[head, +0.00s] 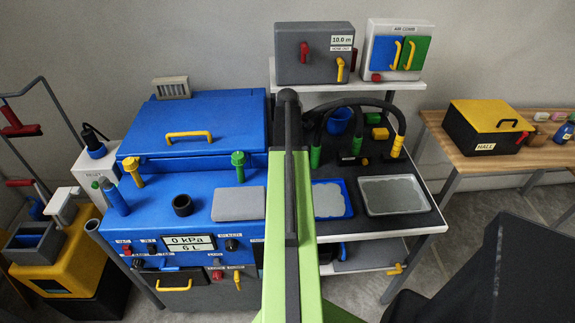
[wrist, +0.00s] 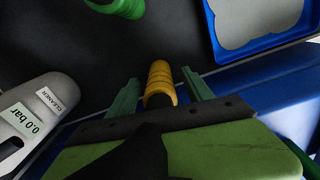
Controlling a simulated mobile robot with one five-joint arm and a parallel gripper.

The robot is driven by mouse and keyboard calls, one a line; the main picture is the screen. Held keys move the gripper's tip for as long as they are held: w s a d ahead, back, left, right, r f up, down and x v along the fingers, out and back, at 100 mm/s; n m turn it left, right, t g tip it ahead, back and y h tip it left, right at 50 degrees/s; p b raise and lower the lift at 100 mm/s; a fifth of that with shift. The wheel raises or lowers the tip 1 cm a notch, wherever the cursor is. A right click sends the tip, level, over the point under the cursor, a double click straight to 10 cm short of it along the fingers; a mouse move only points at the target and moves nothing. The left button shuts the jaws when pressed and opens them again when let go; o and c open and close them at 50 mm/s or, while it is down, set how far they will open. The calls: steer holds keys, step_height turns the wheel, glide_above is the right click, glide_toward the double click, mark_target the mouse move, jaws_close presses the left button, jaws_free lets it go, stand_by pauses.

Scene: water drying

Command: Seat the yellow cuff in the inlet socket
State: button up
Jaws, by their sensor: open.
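In the wrist view a ribbed yellow cuff (wrist: 160,92) stands between the two green fingers of my gripper (wrist: 160,76). The fingers are open, one on each side of it, and I see no clear contact. In the head view my own arm hides the gripper. A yellow cuff (head: 397,147) shows there at the right end of a black hose; I cannot tell whether it is the same one. No inlet socket can be made out with certainty. A dark ring-shaped opening (head: 182,205) sits on the blue machine's top.
A green ribbed piece (wrist: 118,8) and a blue tray (wrist: 212,35) lie beyond the gripper. A grey cleaner housing (wrist: 40,112) reading 0.0 bar is at left. The blue machine (head: 225,110) and a clear tray (head: 395,210) flank my arm.

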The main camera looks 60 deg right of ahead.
jaws_close()
stand_by(0.4)
steer(key=shift+r+p, duration=0.4)
steer(key=shift+p, duration=0.25)
step_height(320, 180, up, 4)
steer(key=p, duration=0.4)
steer(key=s+r+p, duration=0.6)
steer(key=s, duration=0.5)
steer(key=shift+s+d, duration=0.35)
steer(key=shift+d, duration=0.1)
